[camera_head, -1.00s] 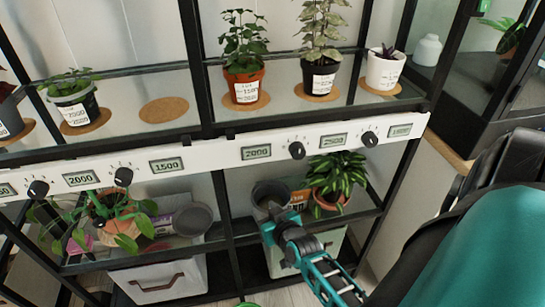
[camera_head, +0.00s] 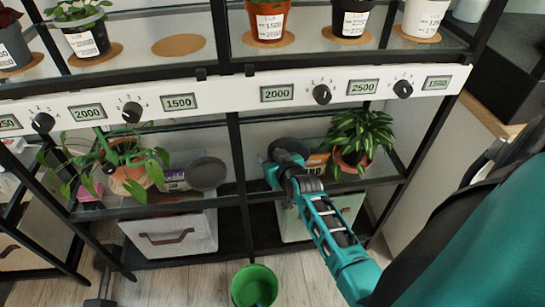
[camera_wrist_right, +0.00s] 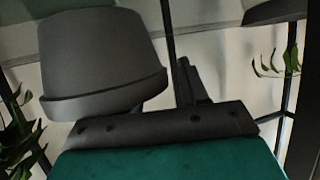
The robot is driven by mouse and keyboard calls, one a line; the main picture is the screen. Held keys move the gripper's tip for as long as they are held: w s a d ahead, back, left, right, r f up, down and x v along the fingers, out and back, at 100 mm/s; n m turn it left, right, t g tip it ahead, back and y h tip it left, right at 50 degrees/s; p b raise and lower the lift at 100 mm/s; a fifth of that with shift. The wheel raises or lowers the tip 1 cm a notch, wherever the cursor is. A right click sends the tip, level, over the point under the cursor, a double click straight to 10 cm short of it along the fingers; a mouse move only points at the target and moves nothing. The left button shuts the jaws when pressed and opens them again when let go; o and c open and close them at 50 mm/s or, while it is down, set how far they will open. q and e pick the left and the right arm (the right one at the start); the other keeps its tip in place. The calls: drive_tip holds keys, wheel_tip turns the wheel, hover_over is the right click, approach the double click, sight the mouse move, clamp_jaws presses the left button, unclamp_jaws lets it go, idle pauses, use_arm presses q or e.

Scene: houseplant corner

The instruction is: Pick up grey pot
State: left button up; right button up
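A grey pot (camera_head: 288,146) stands on the lower shelf, left of a leafy plant. My right gripper (camera_head: 281,168) is at its near side in the head view, with the fingers hidden behind the wrist. In the right wrist view the grey pot (camera_wrist_right: 102,60) looms large at the left, rim towards the palm. One finger (camera_wrist_right: 187,82) shows beside it with a small gap; the other finger is hidden by the pot. Whether the fingers grip the wall cannot be told. A second grey pot (camera_head: 207,173) lies tipped farther left on the shelf. My left gripper is out of view.
A leafy plant (camera_head: 361,133) in a terracotta pot stands close right of the grey pot. The white label rail (camera_head: 230,97) runs above. A trailing plant (camera_head: 128,165) is at the left. A green pot (camera_head: 254,286) is on the floor, and a white bin (camera_head: 172,232) stands below.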

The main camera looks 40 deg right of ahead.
clamp_jaws()
drive_tip(key=shift+f, duration=0.1)
drive_tip(key=shift+s, duration=0.15)
